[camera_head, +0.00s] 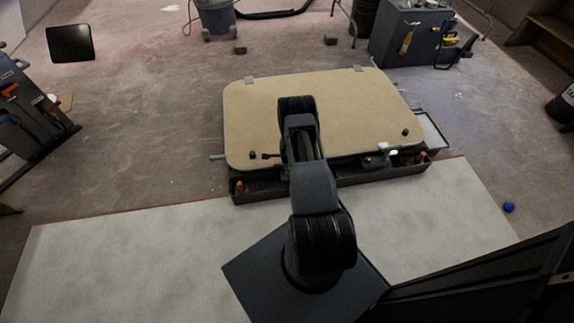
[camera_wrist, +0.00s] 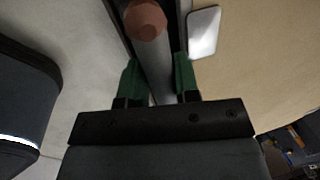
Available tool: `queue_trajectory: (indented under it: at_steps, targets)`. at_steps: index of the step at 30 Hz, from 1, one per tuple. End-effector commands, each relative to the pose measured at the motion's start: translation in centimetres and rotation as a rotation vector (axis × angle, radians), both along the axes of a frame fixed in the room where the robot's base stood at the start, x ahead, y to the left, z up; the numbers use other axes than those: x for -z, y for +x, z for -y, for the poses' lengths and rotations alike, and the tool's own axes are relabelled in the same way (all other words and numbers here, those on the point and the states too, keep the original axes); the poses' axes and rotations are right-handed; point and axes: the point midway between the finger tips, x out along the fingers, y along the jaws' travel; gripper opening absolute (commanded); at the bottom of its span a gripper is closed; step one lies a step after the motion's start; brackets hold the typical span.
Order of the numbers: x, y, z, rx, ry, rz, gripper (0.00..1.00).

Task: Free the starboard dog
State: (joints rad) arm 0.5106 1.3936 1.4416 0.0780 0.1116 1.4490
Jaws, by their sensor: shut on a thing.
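In the wrist view my gripper (camera_wrist: 158,72) has its green fingers on either side of a narrow grey bar (camera_wrist: 157,48), shut on it. A round orange-brown knob (camera_wrist: 146,20) stands over the bar just beyond the fingers. In the head view my arm hides the gripper. The tan hatch panel (camera_head: 350,100) lies on a dark frame (camera_head: 350,177). One orange knob (camera_head: 239,187) is at the frame's left end and another (camera_head: 421,156) at its right end. I cannot tell from the pictures which dog is held.
A pale plate (camera_wrist: 203,32) lies at the panel edge beside the fingers. A tool cabinet (camera_head: 385,45) stands at the back right, a tool rack (camera_head: 30,110) at the left. A blue ball (camera_head: 509,207) lies at the right.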

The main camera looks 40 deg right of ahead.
Motion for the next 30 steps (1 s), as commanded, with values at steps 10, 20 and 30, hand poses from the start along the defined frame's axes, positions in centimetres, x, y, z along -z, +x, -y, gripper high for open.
queue_trajectory:
  at_steps: [10,20,30]
  targets:
    - [0.0,0.0,0.2,0.003,-0.002,0.003,0.54]
    - [-0.9,-0.1,0.1,0.003,-0.001,0.002,0.54]
    - [-7.4,-1.2,-0.4,0.004,-0.002,0.003,0.54]
